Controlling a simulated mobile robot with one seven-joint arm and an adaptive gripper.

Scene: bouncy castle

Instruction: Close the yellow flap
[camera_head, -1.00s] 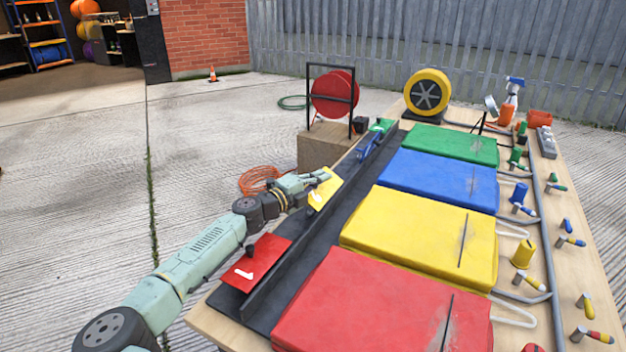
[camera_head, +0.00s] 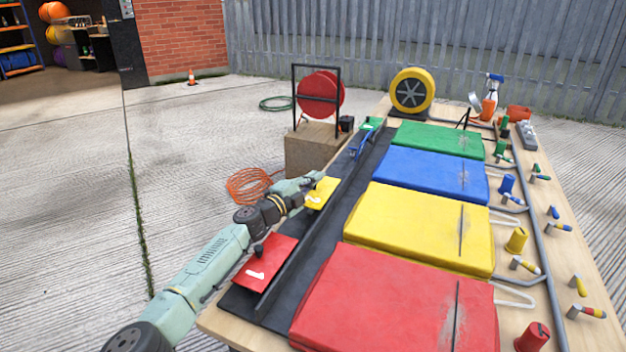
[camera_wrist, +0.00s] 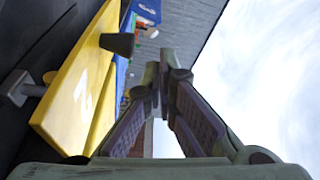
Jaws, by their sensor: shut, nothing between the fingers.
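The yellow flap (camera_head: 322,192) is a small panel with a white mark, on the black strip left of the yellow pad. It looks nearly flat, but its exact angle is hard to tell. In the wrist view the yellow flap (camera_wrist: 82,85) fills the left side, with a dark knob (camera_wrist: 117,43) beside it. My gripper (camera_head: 312,180) is at the flap's far left edge, shut and empty. In the wrist view its fingertips (camera_wrist: 160,75) meet to the right of the flap. I cannot tell whether they touch it.
The red flap (camera_head: 265,262) lies nearer on the strip; the blue flap (camera_head: 361,146) is farther and looks raised. A black upright rail (camera_head: 318,225) runs beside the flaps. Coloured pads, including the yellow pad (camera_head: 420,225), cover the table. A hose reel (camera_head: 318,92) stands behind on a box.

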